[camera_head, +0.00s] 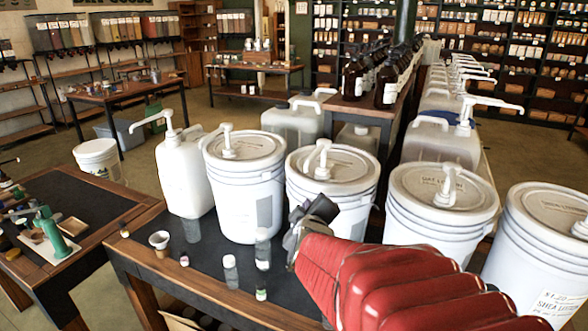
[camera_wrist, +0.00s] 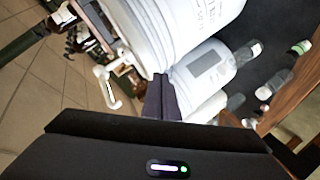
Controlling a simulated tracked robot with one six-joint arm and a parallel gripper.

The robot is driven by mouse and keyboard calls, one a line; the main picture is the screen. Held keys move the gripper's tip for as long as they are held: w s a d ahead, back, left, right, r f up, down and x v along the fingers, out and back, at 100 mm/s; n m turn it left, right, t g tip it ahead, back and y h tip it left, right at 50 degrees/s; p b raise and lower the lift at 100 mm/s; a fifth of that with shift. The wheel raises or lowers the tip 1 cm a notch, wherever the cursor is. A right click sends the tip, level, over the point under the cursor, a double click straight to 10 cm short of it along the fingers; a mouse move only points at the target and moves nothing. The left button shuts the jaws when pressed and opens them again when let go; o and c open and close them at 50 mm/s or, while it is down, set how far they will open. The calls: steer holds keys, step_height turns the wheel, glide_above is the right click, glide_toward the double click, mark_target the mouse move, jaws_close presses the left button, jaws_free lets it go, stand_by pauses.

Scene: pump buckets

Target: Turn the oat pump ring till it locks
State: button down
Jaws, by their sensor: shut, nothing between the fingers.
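Several white buckets with pumps on their lids stand in a row. I cannot read which one is oat. One pump (camera_head: 229,140) is on the left bucket (camera_head: 240,190); another pump (camera_head: 322,160) is on the middle bucket (camera_head: 360,190); a third pump (camera_head: 447,188) is on the bucket to its right (camera_head: 425,220). My gripper (camera_head: 322,208) is in front of the middle bucket, below its lid, shut and empty. In the wrist view my shut fingers (camera_wrist: 160,98) point at the bucket side (camera_wrist: 190,25), with a white pump spout (camera_wrist: 108,88) to their left. Pump rings are not clear.
A white jug (camera_head: 185,175) with a pump stands left of the buckets. Small clear bottles (camera_head: 263,248) and a metal cup (camera_head: 159,242) sit on the dark table in front. A right-hand bucket (camera_head: 540,250) stands close to my red-sleeved arm.

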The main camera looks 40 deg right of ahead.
steer(key=s+d+g+h, duration=0.3)
steer(key=s+d+h, duration=0.3)
steer(key=d, duration=0.6)
steer(key=g+h, duration=0.3)
steer(key=g, duration=0.2)
glide_toward(431, 200)
steer(key=w+a+r, duration=0.1)
steer(key=w+r, duration=0.1)
steer(key=w, duration=0.1)
steer(key=shift+w+a+r, duration=0.15)
steer(key=shift+a+r, duration=0.05)
steer(key=shift+a, duration=0.05)
steer(key=shift+t, duration=0.3)
steer(key=x, duration=1)
steer(key=shift+d+f, duration=0.1)
steer(key=shift+d, duration=0.1)
steer(key=shift+s+d, duration=0.15)
steer(key=shift+s, duration=0.4)
steer(key=shift+s+d, duration=0.15)
steer(key=shift+s, duration=0.35)
steer(key=shift+s+d, duration=0.4)
steer(key=shift+s, duration=0.3)
